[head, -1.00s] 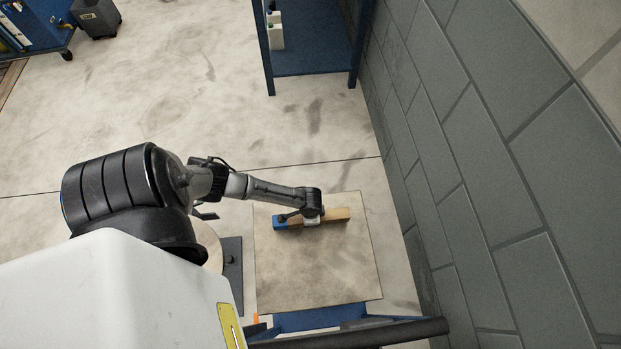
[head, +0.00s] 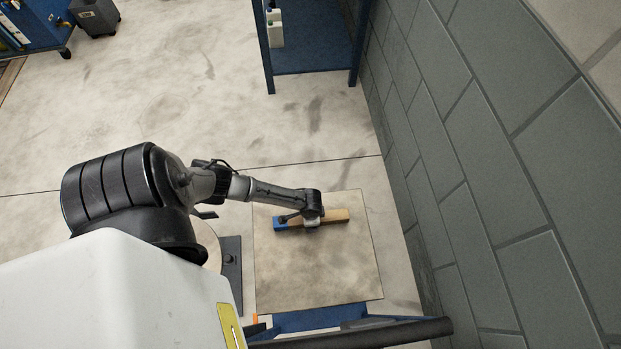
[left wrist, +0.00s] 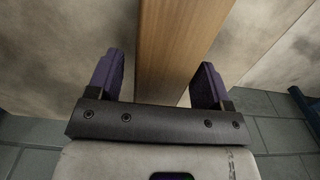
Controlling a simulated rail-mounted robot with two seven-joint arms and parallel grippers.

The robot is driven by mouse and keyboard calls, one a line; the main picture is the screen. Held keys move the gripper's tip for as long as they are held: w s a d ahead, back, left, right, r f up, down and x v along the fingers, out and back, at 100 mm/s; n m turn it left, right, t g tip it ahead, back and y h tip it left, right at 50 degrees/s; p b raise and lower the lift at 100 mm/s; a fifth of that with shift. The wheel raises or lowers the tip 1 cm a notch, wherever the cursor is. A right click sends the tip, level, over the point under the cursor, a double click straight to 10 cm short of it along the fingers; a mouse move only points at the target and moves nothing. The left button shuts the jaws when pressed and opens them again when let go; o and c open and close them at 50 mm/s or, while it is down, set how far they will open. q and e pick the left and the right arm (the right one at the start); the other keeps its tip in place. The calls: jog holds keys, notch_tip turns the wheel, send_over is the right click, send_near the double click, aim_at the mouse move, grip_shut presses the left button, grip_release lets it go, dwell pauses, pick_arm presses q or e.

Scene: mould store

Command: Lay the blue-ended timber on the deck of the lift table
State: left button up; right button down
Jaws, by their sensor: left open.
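The blue-ended timber (head: 335,216) lies across the far part of the lift table's deck (head: 318,270), its blue end at the left. My left gripper (head: 311,221) is over the middle of the timber in the head view. In the left wrist view the timber (left wrist: 178,45) runs between the two purple fingers of my left gripper (left wrist: 156,80). The fingers are open, with a gap on each side of the wood. The gripper body hides part of the timber in the head view. My right gripper is not in view.
A grey block wall (head: 480,170) stands close to the right of the lift table. A blue shelf unit (head: 312,60) with white containers stands beyond it. A blue cart (head: 38,28) and a dark bin (head: 97,18) are at the far left. The floor between is clear.

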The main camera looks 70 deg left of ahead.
pick_arm(q)
notch_tip(320, 180, up, 12)
jog(key=p, duration=0.5)
jog(key=s+d+r+m+t+h, duration=0.1)
jog(key=d+r, duration=0.4)
jog(key=d, duration=0.2)
jog(key=s+d+r+t, duration=0.1)
jog(key=s+d+r, duration=0.1)
jog(key=d+r, duration=0.35)
jog(key=s+r+n+t, duration=0.1)
jog(key=s+r, duration=0.3)
jog(key=r, duration=0.8)
jog(key=shift+s+d+n+t+y, duration=0.2)
jog(key=shift+s+n+t+y, duration=0.1)
jog(key=shift+n+y, duration=0.15)
jog(key=shift+p, duration=0.35)
